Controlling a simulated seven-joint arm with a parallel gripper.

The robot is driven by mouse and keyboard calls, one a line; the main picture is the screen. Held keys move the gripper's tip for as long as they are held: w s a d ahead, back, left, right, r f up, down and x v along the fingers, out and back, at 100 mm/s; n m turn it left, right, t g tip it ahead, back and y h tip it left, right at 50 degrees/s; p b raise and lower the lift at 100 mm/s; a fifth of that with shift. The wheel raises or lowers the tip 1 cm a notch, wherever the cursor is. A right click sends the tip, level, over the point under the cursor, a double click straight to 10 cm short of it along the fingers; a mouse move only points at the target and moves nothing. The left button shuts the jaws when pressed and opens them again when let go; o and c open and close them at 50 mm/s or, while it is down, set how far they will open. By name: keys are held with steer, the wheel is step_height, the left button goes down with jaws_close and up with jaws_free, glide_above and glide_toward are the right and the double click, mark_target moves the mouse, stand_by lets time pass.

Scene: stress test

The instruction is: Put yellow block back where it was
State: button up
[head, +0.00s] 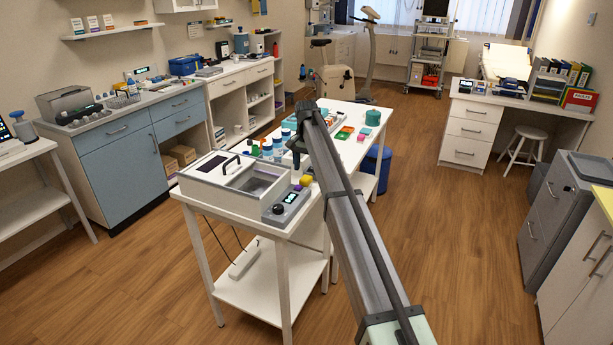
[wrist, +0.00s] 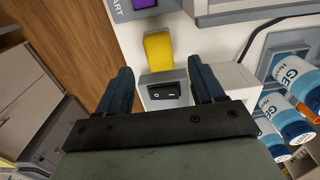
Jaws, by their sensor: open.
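The yellow block (wrist: 158,50) lies in the wrist view just beyond and between my fingertips. In the head view the yellow block (head: 306,181) is at the right end of the white lidded device, beside its grey control panel. My gripper (wrist: 160,78) is open, with its two dark fingers spread apart and nothing seen gripped between them. In the head view my gripper (head: 296,150) is above the table near the bottles, and my arm hides part of it. How far the fingers are above the block is hard to tell.
The white device (head: 235,185) with a handled lid fills the table's near end. Blue-and-white gel bottles (wrist: 288,118) stand close on the right in the wrist view. Small coloured blocks (head: 345,132) and a teal pot (head: 373,117) are farther back.

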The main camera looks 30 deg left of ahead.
mark_target(307, 177)
step_height(307, 177, up, 7)
steer(key=shift+f, duration=0.15)
steer(key=shift+d, duration=0.1)
stand_by(0.3)
